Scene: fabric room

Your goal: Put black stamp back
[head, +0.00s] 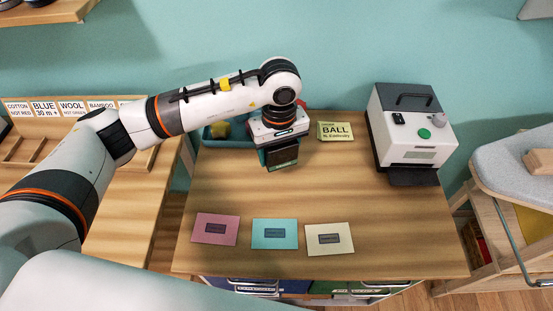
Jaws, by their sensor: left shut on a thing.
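My left gripper (280,154) reaches in from the left and points down over the back middle of the wooden table. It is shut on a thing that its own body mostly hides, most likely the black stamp. I see only dark surfaces at the fingers, so the stamp's shape is not clear. Behind the gripper, to its left, a teal tray (210,142) stands on the table with a yellowish thing inside. The gripper covers part of this tray. My right gripper is not in view.
Pink (216,229), teal (274,233) and cream (330,239) cards lie along the table's (400,215) front. The table's middle is clear. A side bench with labels (73,106) stands left.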

